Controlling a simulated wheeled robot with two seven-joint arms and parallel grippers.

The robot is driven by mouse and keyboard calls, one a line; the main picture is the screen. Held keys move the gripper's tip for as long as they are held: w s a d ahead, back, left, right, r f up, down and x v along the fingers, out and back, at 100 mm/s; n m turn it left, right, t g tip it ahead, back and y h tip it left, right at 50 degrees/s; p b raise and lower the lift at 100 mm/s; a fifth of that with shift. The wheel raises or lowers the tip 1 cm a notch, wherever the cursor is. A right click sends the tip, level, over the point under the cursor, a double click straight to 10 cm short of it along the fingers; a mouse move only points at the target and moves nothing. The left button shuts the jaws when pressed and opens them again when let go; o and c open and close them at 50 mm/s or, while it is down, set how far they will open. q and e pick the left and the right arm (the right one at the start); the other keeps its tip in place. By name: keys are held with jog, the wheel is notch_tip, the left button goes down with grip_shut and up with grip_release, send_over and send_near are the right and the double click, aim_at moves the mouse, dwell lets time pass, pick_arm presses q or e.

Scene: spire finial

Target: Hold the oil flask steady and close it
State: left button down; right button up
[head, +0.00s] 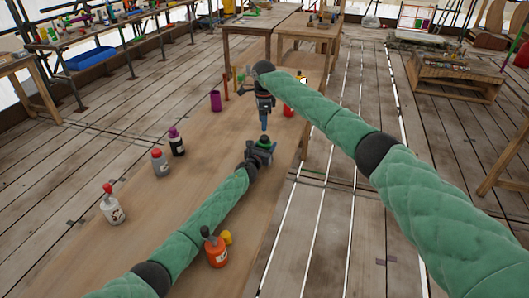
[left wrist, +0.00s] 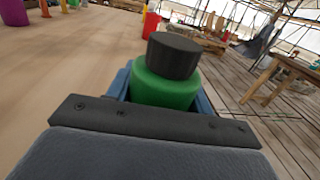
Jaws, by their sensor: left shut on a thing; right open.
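A green flask (left wrist: 165,88) with a wide black cap (left wrist: 173,56) on top stands upright in the left wrist view. My left gripper (left wrist: 163,98) is shut around its body. In the head view the flask's green top (head: 265,142) shows small between the jaws of my left gripper (head: 262,150), above the table. The lower part of the flask is hidden by the gripper. Whether the cap is tight cannot be told. My right gripper (head: 264,126) points down, open, just above and apart from the flask.
The long wooden table (head: 150,215) holds several bottles on its left: a white one (head: 113,208), a red-capped one (head: 160,163) and a dark one (head: 176,143). An orange bottle (head: 215,250) stands near my left arm. A purple cup (head: 215,101) and red container (head: 289,111) stand farther back.

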aim_at(265, 137)
jog(key=m, duration=0.4)
jog(key=shift+w+d+r+m, duration=0.1)
jog(key=shift+d+r+m, duration=0.1)
jog(key=shift+m, duration=0.1)
jog(key=m, duration=0.5)
jog(key=shift+d, duration=0.1)
jog(key=shift+f, duration=0.15)
jog(key=shift+f, duration=3.9)
